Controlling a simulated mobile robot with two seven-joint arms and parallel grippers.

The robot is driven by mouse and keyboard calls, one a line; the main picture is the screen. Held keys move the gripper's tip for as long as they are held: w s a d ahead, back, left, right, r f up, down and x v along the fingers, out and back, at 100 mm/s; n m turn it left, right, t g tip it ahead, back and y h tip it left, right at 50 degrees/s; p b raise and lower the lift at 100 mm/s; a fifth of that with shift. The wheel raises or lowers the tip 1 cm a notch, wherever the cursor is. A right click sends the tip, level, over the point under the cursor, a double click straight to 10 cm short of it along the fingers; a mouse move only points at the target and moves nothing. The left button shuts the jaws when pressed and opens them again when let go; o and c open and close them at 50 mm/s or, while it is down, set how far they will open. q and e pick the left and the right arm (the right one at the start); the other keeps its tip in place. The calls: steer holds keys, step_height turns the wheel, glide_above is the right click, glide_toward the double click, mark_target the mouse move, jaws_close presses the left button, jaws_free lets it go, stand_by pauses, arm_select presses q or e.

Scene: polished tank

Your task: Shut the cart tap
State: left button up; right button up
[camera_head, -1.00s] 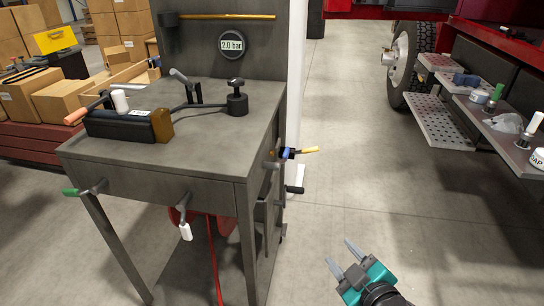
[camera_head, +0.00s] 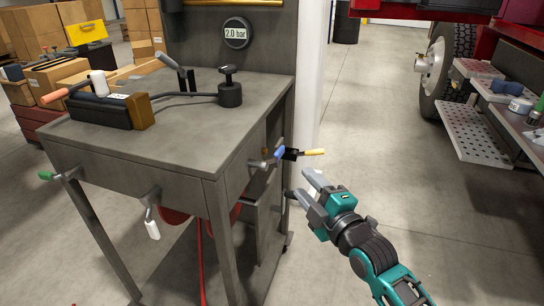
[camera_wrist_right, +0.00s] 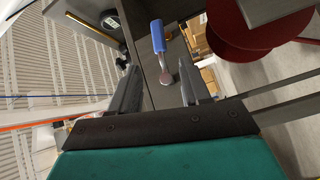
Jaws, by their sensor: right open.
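The grey cart (camera_head: 130,170) stands at the left in the head view. On its right side is a tap with a blue handle (camera_head: 280,153) on a metal stem. My left gripper is out of view.
Other handles on the cart are green (camera_head: 46,176), white (camera_head: 152,229) and yellow (camera_head: 314,152). A gauge (camera_head: 236,32) reads 2.0 bar. A red reel (camera_wrist_right: 262,25) shows in the right wrist view. Shelves (camera_head: 475,135) stand at the right, with clear floor between.

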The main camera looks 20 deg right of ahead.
mark_target(278, 155)
steer(key=b+x, duration=0.2)
steer(key=x, duration=1)
steer(key=shift+w+a+r, duration=0.1)
steer(key=shift+w+a, duration=0.05)
steer(key=shift+w, duration=0.4)
steer(key=c, duration=0.9)
jaws_close()
